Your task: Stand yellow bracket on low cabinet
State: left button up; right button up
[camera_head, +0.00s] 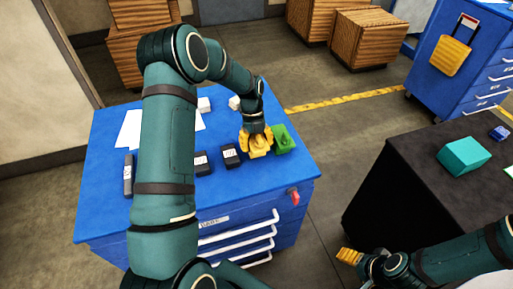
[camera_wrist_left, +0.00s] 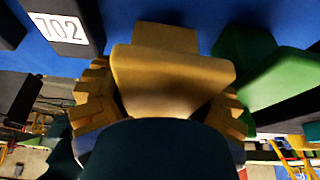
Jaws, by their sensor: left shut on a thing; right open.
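The yellow bracket (camera_wrist_left: 172,75) fills the middle of the left wrist view, between the yellow fingers of my left gripper (camera_wrist_left: 165,108). In the head view the bracket (camera_head: 259,150) is at the right part of the low blue cabinet's top (camera_head: 215,182), beside a green bracket (camera_head: 282,139). My left gripper (camera_head: 256,140) is shut on it from above. The bracket is at or just above the surface; I cannot tell whether it touches. My right gripper (camera_head: 349,256) is open and empty, low between the cabinet and the black table.
The green bracket (camera_wrist_left: 265,70) is close on the right in the wrist view. Black blocks (camera_head: 230,155) lie left of the yellow bracket. White pieces (camera_head: 204,104) lie farther back. A black-topped table (camera_head: 410,165) with a teal block (camera_head: 463,155) stands at right.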

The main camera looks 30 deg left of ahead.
pick_arm(q)
jog(key=shift+f, duration=0.9)
jog(key=o, duration=1.1)
jog(key=shift+f, duration=0.1)
jog(key=shift+w+a+r, duration=0.1)
jog(key=shift+w+r, duration=0.05)
jog(key=shift+r, duration=0.35)
jog(key=v, duration=1.1)
jog(key=shift+r+p, duration=0.1)
jog(key=shift+p, duration=0.25)
